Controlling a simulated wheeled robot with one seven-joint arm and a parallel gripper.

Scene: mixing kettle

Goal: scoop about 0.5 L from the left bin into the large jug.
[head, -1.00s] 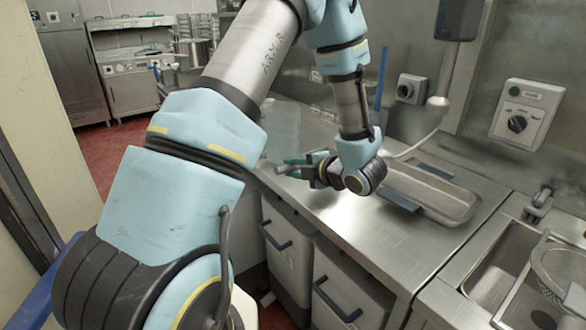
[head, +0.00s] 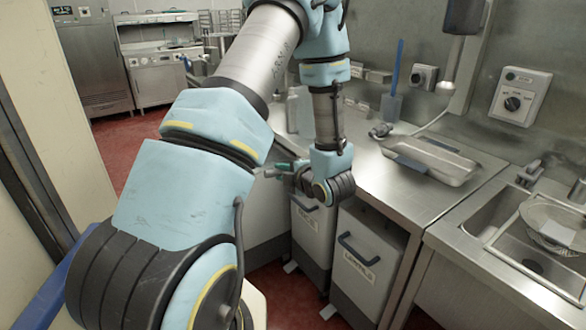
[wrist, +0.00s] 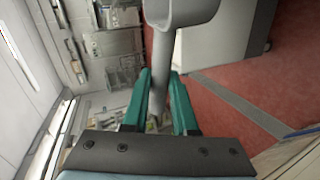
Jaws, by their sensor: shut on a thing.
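My gripper (head: 272,170) is in front of the counter, near the top of the left bin. In the wrist view my gripper's green fingers (wrist: 160,76) are shut on the grey handle of a scoop (wrist: 160,62). The scoop's round cup is at the top of that view, partly cut off; its contents cannot be seen. The left bin (head: 313,240) is a light grey bin with a dark handle under the counter, partly hidden by my arm. A translucent vessel, perhaps the large jug (head: 299,112), stands on the counter behind my arm, largely hidden.
A second grey bin (head: 368,262) with a dark handle is to the right. A shallow steel tray (head: 440,160) lies on the counter (head: 400,190). A sink with a strainer (head: 550,222) is at right. Red floor (head: 140,135) is open at left.

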